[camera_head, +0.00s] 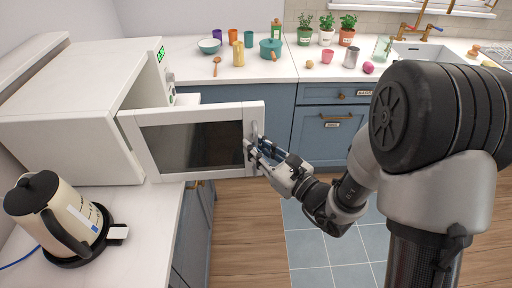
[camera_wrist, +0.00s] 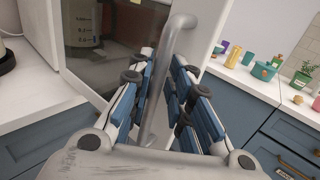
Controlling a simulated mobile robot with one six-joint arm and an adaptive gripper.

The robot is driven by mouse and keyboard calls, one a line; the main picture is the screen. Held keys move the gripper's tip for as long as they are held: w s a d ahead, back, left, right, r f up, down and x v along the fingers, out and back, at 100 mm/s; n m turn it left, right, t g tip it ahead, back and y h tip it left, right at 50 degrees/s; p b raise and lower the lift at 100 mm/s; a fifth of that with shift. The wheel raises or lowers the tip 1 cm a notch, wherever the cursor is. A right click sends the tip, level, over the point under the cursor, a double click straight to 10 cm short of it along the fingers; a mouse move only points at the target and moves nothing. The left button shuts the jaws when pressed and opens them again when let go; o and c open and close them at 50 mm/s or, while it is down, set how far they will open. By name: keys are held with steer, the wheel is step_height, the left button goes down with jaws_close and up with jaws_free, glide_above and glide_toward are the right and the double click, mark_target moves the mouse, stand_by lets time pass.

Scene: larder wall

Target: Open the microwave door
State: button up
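The white microwave (camera_head: 75,110) stands on the left counter with its door (camera_head: 193,176) swung wide open toward the room. The door has a dark glass panel and a grey bar handle (camera_head: 257,134) near its free edge. In the wrist view the handle (camera_wrist: 180,38) runs between my fingers. My gripper (camera_head: 254,149) is at the handle's lower part, with its blue-padded fingers closed in on both sides of the bar. In the wrist view my gripper (camera_wrist: 162,85) hides part of the handle and door. The microwave's inside is mostly hidden behind the door.
A cream kettle (camera_head: 68,218) stands on the left counter in front of the microwave. Cups, a teal pot (camera_head: 270,49) and potted plants stand on the back counter (camera_head: 230,72). Blue cabinets (camera_head: 328,128) lie behind the door. The floor below my gripper is clear.

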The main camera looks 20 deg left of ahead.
steer(key=shift+s, duration=0.1)
steer(key=v, duration=0.7)
steer(key=shift+d, duration=0.2)
